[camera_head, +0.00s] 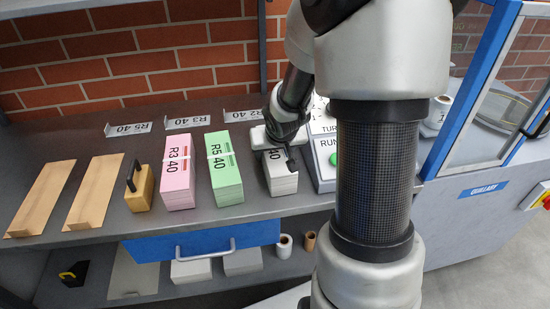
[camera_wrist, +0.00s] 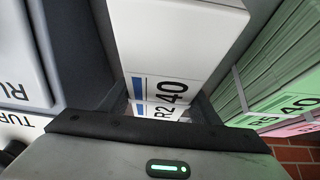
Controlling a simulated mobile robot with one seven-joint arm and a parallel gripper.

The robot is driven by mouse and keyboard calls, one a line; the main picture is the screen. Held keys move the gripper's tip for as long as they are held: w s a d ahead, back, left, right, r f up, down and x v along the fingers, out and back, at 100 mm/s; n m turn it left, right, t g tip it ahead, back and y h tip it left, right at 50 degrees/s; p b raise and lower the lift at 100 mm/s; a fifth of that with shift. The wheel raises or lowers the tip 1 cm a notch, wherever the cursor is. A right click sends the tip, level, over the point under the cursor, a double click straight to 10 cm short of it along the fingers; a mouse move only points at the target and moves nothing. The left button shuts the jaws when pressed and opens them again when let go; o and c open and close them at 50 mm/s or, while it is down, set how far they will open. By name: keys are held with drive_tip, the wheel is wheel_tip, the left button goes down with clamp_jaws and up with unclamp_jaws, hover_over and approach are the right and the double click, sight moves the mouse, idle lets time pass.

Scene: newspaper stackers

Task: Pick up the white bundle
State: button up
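The white bundle (camera_head: 283,184) is a stack of white paper marked R2 40, standing on the grey shelf to the right of the green bundle. My gripper (camera_head: 284,150) is right over its top, with a dark finger at its right side. In the wrist view, the white bundle (camera_wrist: 180,35) fills the upper middle, its label partly cut off by my gripper's dark body (camera_wrist: 160,132). The fingers are mostly hidden, so I cannot tell whether they press on the bundle.
The green bundle (camera_head: 225,173) and the pink bundle (camera_head: 178,184) stand to the left, beside a yellow block with a black handle (camera_head: 139,188). A grey control box with a green button (camera_head: 333,158) is close on the right. A brick wall (camera_head: 150,55) stands behind.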

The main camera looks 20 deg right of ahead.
clamp_jaws()
drive_tip(key=shift+r, duration=0.15)
